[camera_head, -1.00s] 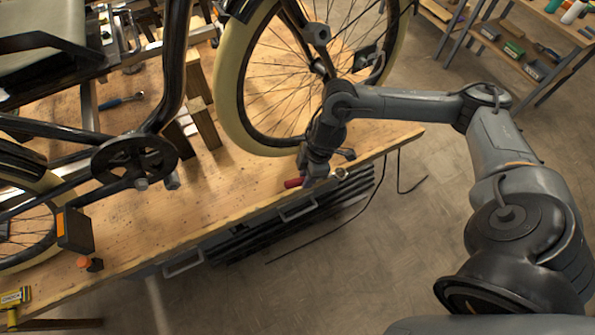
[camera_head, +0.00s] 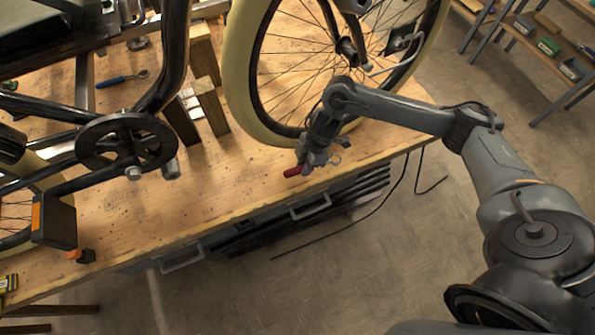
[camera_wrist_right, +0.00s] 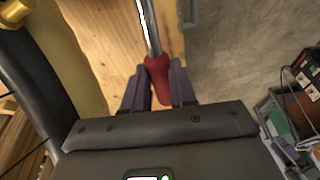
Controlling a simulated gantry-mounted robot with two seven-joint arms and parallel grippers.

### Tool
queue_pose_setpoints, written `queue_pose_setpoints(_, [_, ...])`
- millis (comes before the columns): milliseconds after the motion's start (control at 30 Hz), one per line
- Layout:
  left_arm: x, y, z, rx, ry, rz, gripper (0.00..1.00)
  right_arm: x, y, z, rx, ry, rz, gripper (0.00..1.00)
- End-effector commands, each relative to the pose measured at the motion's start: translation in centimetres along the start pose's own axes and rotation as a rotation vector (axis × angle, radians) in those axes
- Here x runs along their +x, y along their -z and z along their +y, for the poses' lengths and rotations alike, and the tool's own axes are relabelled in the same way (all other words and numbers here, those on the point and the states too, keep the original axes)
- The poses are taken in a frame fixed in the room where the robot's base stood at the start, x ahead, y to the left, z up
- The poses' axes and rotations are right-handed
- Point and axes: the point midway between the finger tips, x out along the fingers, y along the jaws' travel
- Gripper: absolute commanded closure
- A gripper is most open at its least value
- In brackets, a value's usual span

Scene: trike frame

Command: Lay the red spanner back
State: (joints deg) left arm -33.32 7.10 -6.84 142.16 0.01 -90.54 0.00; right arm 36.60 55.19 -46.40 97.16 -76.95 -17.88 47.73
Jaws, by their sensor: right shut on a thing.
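The red spanner (camera_head: 292,172) shows its red handle end near the front edge of the wooden bench (camera_head: 235,190) in the head view. In the right wrist view its red handle (camera_wrist_right: 158,72) lies between the two fingers, with the bright metal shaft running up out of the picture. My right gripper (camera_head: 304,166) is shut on the handle, and its fingers also show in the right wrist view (camera_wrist_right: 158,90). I cannot tell whether the spanner touches the bench top. My left gripper is not in view.
The trike's cream-tyred wheel (camera_head: 237,75) stands just behind my right gripper. Its crank (camera_head: 127,142) is to the left. A blue-handled tool (camera_head: 122,78) and wooden blocks (camera_head: 210,105) are on the bench. The front strip of bench is mostly clear. Shelves (camera_head: 540,55) stand at the far right.

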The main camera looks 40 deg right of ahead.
Motion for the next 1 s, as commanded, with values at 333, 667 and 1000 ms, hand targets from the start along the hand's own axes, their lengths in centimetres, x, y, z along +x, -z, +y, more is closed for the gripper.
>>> queue_pose_setpoints(333, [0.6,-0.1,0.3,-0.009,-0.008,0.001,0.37,2.1,1.6,1.5,0.0,-0.001,0.0,1.0])
queue_pose_setpoints(667, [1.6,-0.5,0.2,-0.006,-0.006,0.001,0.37,5.5,0.6,1.5,0.002,0.0,-0.001,1.0])
queue_pose_setpoints(1000, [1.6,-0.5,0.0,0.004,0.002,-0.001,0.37,5.8,0.5,1.5,0.001,-0.001,0.0,1.0])
